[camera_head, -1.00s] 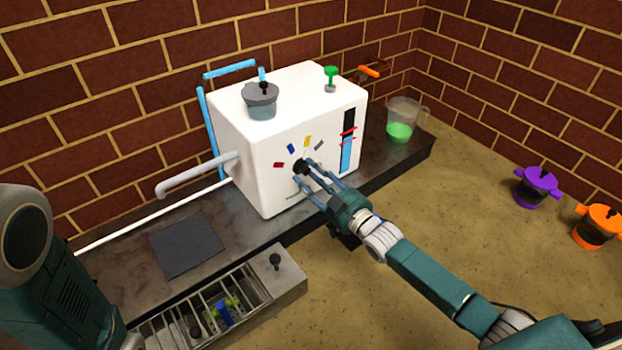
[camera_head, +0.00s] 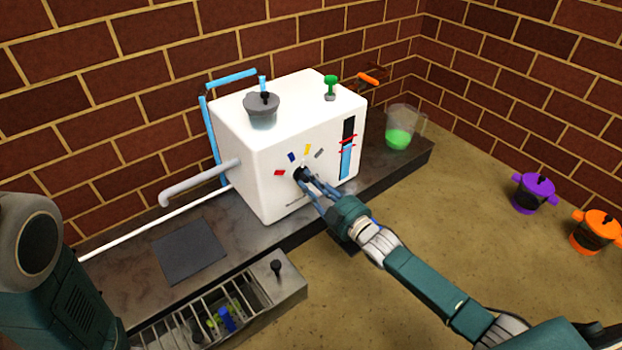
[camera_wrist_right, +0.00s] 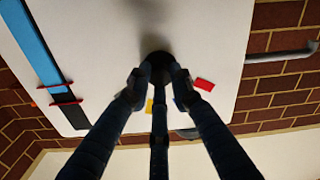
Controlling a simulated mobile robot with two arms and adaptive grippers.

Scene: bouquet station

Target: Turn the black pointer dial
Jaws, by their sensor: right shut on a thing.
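The black pointer dial (camera_head: 299,174) is on the front face of the white machine (camera_head: 270,185). Red, blue, yellow and grey marks sit in an arc around its upper side. My right gripper (camera_head: 304,178) is shut on the dial. In the right wrist view, the dial (camera_wrist_right: 158,66) is between the fingertips of my right gripper (camera_wrist_right: 155,78), which hide part of it. Its pointer direction is hard to tell. A red mark (camera_wrist_right: 204,85) and part of a yellow one show beside the fingers. My left gripper is not in view.
A grey pot (camera_head: 261,108) and a green knob (camera_head: 330,86) are on the machine's top. A jug with green liquid (camera_head: 398,138) stands to its right. A slotted drawer (camera_head: 215,312) is at lower left. Purple (camera_head: 534,193) and orange (camera_head: 597,231) pots stand far right.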

